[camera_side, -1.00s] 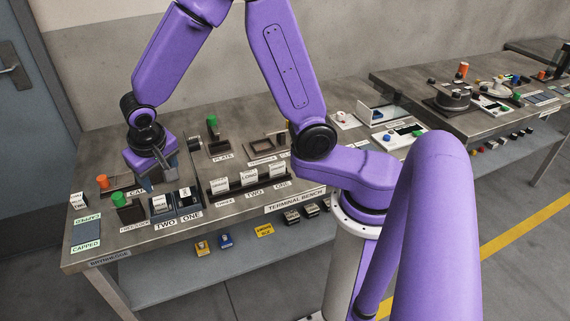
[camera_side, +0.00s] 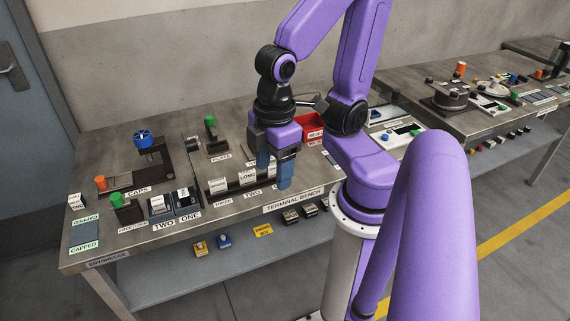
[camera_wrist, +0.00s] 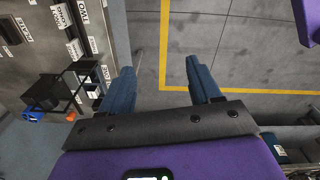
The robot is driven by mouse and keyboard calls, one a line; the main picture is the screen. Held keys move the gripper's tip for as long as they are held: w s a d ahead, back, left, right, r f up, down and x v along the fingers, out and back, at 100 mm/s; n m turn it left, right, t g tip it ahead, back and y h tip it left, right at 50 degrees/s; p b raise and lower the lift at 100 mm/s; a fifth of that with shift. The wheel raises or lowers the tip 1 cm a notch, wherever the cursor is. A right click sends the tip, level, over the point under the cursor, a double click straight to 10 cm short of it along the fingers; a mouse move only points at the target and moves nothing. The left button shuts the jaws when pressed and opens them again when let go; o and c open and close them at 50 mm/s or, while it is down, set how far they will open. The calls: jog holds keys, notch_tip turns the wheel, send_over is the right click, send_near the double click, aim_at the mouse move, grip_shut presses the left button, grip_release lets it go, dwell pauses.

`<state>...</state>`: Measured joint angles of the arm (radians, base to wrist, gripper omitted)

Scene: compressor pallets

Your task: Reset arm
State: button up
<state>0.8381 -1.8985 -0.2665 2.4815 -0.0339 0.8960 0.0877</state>
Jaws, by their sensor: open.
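My gripper (camera_side: 274,172) hangs fingers down over the front part of the bench, by the right end of the row of labelled white blocks. In the wrist view my gripper (camera_wrist: 163,88) has its two blue fingers wide apart with nothing between them. Below the gap the wrist view shows grey floor and a yellow line. The side view does not show whether the fingers touch anything on the bench.
A black stand with a blue wheel (camera_side: 142,138) is at the bench's left. A red bin (camera_side: 314,126) stands behind my gripper. White labelled blocks (camera_side: 217,186) sit in a rack beside it. An orange knob (camera_side: 100,182) and green knobs rise from the bench.

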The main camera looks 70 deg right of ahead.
jog(key=shift+s+d+r+n, duration=0.1)
jog(key=shift+s+d+n, duration=0.15)
jog(key=shift+s, duration=0.3)
jog(key=shift+s+d+n, duration=0.1)
jog(key=shift+s+n, duration=0.25)
jog(key=shift+s, duration=0.2)
dwell(0.5)
